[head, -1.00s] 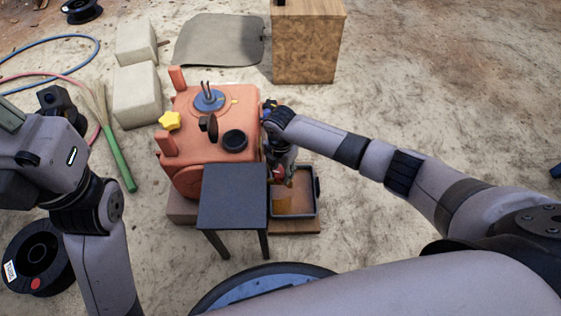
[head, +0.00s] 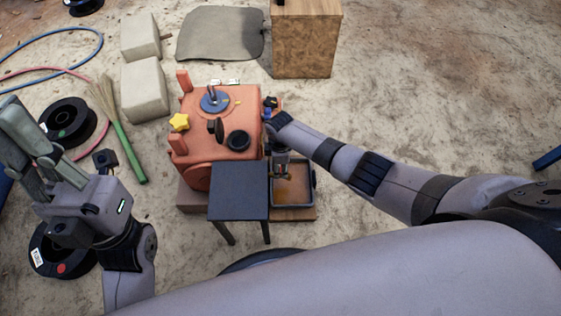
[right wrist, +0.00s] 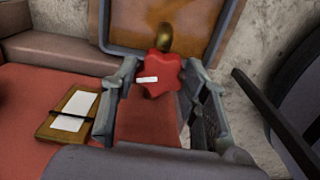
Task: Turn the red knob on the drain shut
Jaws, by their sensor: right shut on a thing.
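The red knob (right wrist: 163,76), star-shaped with a small white mark, sits between the two fingers of my right gripper (right wrist: 165,82) in the right wrist view. The fingers are shut on its sides. A brass-coloured part (right wrist: 164,38) shows just beyond the knob.
A dark small table (head: 238,195) stands in front of the machine, left of the tray. A yellow star knob (head: 179,122) is on the machine. Pale blocks (head: 144,90), a green-handled broom (head: 132,160) and black spools (head: 68,121) lie left. Floor at the right is mostly clear.

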